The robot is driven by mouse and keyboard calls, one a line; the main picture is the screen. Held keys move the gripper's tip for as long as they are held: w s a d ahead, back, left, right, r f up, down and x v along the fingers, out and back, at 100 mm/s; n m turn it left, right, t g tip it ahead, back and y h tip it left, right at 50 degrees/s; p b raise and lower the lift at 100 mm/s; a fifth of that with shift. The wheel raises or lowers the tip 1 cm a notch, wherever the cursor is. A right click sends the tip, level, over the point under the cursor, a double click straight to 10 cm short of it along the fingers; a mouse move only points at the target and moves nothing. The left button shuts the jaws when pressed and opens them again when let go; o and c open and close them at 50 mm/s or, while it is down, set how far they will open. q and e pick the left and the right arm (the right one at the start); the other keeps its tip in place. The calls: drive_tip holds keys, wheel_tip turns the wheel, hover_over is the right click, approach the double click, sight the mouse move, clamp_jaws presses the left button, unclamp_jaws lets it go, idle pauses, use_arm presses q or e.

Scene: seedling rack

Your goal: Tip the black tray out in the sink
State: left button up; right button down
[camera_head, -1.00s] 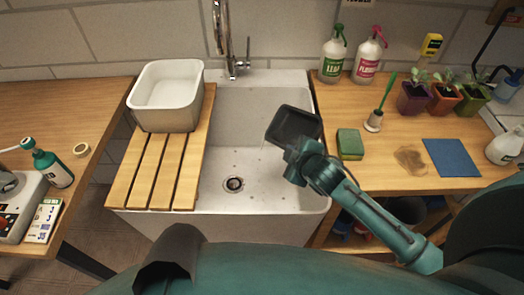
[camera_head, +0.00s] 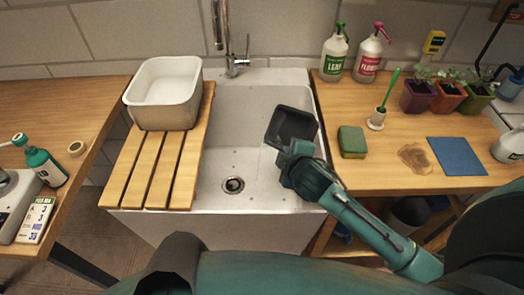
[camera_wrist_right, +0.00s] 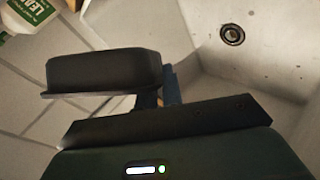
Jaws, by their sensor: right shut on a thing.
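The black tray (camera_head: 293,124) is held over the right part of the white sink (camera_head: 262,104), tilted, with its hollow partly visible in the head view. My right gripper (camera_head: 297,152) is shut on the tray's near edge. In the right wrist view the tray (camera_wrist_right: 104,68) shows side-on in front of the gripper, and the sink's drain (camera_wrist_right: 232,34) is beyond it. I cannot tell whether anything is left inside the tray. Small dark specks lie on the sink floor. My left gripper is not in view.
A white basin (camera_head: 165,93) stands on a slatted wooden board (camera_head: 150,172) over the sink's left side. The tap (camera_head: 230,45) is at the back. Right of the sink are a green sponge (camera_head: 351,142), spray bottles (camera_head: 335,55), a brush (camera_head: 378,118) and potted seedlings (camera_head: 448,97).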

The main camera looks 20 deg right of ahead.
use_arm(q)
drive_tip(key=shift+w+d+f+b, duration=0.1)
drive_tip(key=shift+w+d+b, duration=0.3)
drive_tip(key=shift+b, duration=0.4)
use_arm(e)
drive_tip(key=shift+s+a+r+n+h, duration=0.1)
drive_tip(key=shift+a+r+n+h, duration=0.2)
drive_tip(key=shift+a+n+h, duration=0.5)
drive_tip(key=shift+d, duration=0.15)
